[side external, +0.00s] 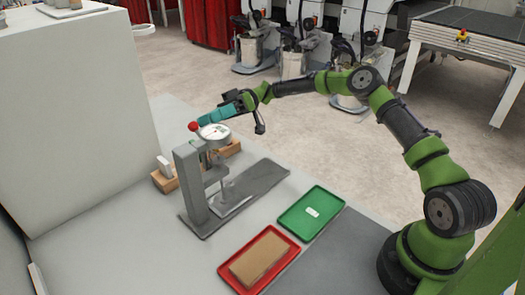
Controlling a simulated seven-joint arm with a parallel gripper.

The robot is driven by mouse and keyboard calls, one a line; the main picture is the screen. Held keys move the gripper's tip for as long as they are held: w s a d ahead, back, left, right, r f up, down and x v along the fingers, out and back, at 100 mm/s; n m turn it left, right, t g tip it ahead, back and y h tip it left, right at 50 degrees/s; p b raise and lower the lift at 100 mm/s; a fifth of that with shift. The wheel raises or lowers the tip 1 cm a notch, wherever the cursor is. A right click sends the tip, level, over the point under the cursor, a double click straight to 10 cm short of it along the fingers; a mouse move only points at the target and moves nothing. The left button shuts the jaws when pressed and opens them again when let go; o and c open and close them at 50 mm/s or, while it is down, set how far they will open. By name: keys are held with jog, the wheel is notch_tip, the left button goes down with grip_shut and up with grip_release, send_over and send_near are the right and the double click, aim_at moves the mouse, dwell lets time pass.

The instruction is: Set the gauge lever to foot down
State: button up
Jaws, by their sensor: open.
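The thickness gauge (205,172) stands upright on the grey bench, with a grey column and a round dial (214,132) at its top. A lever with a red ball knob (193,126) sticks out at the upper left of the dial. The gauge's foot (223,190) is small in this view, and I cannot tell whether it touches the plate below. My gripper (204,120) is just above the dial, with its teal fingers pointing left toward the red knob. It is open. Whether the fingers touch the knob or lie around it cannot be told from this angle.
A red tray (293,247) holding a brown block (259,259) and a green tray (323,190) with a small white piece lie in front. A white cabinet (80,110) rises at the left.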

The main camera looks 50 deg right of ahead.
jog(key=d, duration=0.9)
jog(key=shift+w, duration=0.25)
jog(key=shift+a+f, duration=0.1)
jog(key=s+a+f+m+h, duration=0.5)
jog(key=s+a+m+h, duration=0.3)
jog(key=s+m+h, duration=0.15)
jog(key=s+d+r+m+t+h, duration=0.2)
jog(key=s+r, duration=0.4)
jog(key=s, duration=0.5)
jog(key=s+d+r+m+t+h, duration=0.3)
jog(key=s+r+m+t+h, duration=0.2)
jog(key=s, duration=0.6)
jog(key=shift+r+t, duration=0.6)
jog(key=shift+r, duration=0.2)
